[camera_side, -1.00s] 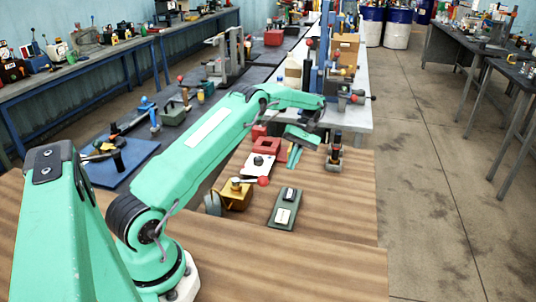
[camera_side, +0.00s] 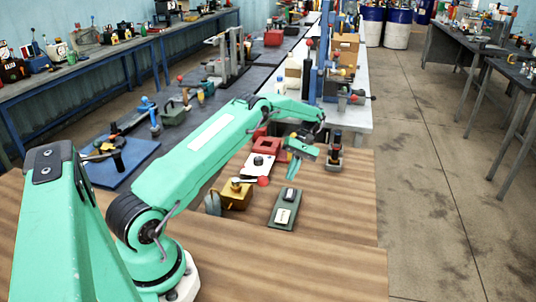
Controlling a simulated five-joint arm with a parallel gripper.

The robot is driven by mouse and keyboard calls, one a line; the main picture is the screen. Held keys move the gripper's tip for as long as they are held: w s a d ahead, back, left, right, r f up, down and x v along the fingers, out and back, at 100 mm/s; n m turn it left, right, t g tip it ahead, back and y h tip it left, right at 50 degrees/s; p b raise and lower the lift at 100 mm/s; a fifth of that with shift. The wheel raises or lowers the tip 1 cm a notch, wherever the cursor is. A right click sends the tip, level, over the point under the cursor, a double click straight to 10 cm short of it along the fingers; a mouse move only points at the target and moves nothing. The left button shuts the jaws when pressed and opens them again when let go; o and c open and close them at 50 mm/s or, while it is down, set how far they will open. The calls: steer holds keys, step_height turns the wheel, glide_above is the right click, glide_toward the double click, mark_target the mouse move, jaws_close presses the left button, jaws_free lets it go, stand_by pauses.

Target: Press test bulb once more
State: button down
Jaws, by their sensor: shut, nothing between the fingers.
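My gripper (camera_side: 293,172) is at the end of the green arm, pointing down over the wooden bench, with its fingers together and empty. It appears a little behind the small dark-green box (camera_side: 284,208), which has a dark top part and a white label; a gap in the picture separates them. A small round red thing (camera_side: 263,181) lies to the left of the fingertips, beside a yellow device (camera_side: 236,196) with a knob on top. I cannot tell which small item is the test bulb. The exact fingertip height above the bench is unclear.
A white plate with a black knob (camera_side: 258,166) and a red block (camera_side: 267,146) stand left of the gripper. A dark upright device (camera_side: 334,151) stands to its right. The wooden bench (camera_side: 335,210) is clear at the front right.

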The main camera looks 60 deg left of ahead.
mark_target(287, 195)
steer(key=shift+f, duration=2.25)
steer(key=shift+f, duration=0.85)
stand_by(1.6)
steer(key=shift+r, duration=0.85)
steer(key=shift+r, duration=0.1)
steer(key=shift+r, duration=2.4)
steer(key=shift+r, duration=0.1)
